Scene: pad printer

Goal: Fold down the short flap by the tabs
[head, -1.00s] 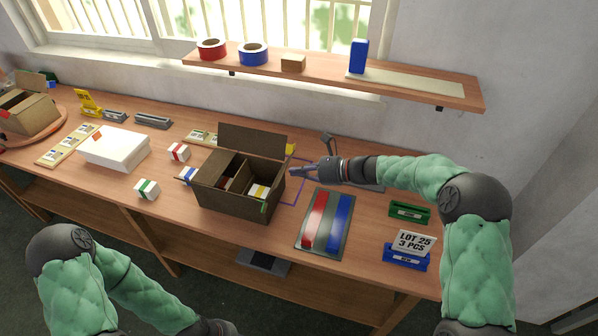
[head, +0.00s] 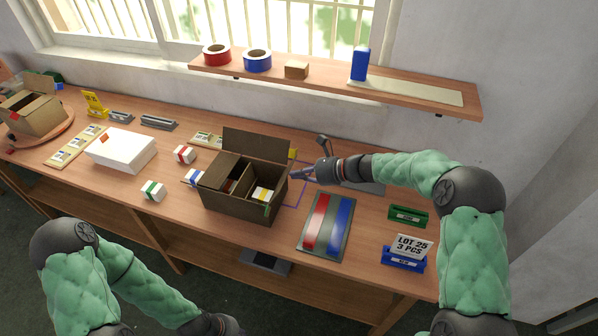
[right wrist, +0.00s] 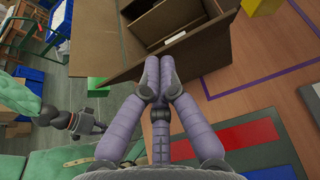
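The open brown carton (head: 235,203) stands on the bench, with dividers and a few small white boxes inside. Its back flap (head: 255,146) stands up. A panel at its left (head: 218,168) lies over part of the opening. A small green strip (head: 267,209) shows at the front right. My right gripper (head: 295,174) is at the carton's right side, near the top edge. In the right wrist view its fingers (right wrist: 159,66) are together at the carton's edge (right wrist: 135,62); I see nothing clearly held between them. My left arm is low at the left, its fingertips out of view.
A white box (head: 122,150) and small cartons (head: 153,191) lie to the left. A mat with red and blue strips (head: 325,226) and a LOT 25 sign (head: 411,246) are at the right. A shelf (head: 420,93) with tape rolls hangs behind.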

